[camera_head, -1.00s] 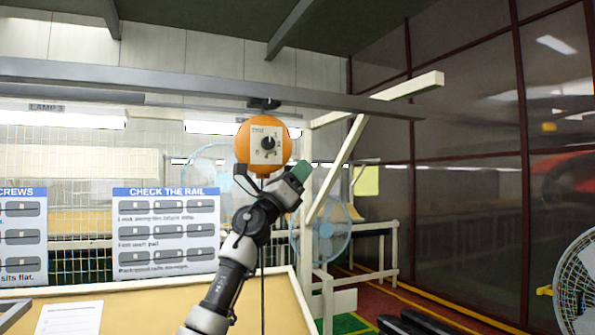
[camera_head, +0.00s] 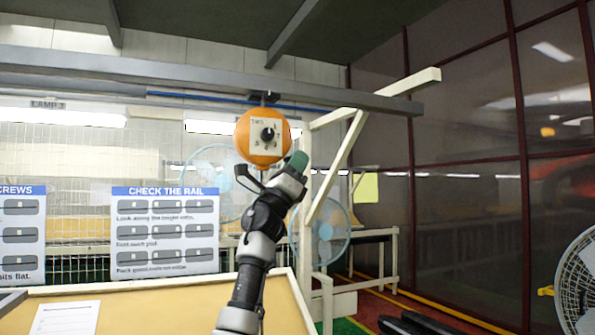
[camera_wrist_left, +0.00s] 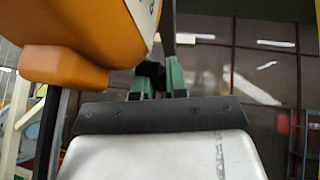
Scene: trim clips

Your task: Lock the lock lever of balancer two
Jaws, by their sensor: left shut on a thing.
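The orange round balancer (camera_head: 262,137) hangs under the grey overhead rail, with a pale label and dark knob on its front. The label's small print is too blurred to read surely. My left gripper (camera_head: 297,161) has green fingertips close against the balancer's lower right side. In the left wrist view, the balancer's orange housing (camera_wrist_left: 85,30) fills the upper left. There the green fingers of my left gripper (camera_wrist_left: 160,80) are shut on a dark narrow bar (camera_wrist_left: 167,30), probably the lock lever. Its grip point is mostly hidden.
The grey rail (camera_head: 180,76) crosses above. A white post and brace (camera_head: 333,165) and a blue fan (camera_head: 321,236) stand right of my arm. A sign board (camera_head: 165,232) and a tan table (camera_head: 180,305) lie left and below. A white fan (camera_head: 577,280) is far right.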

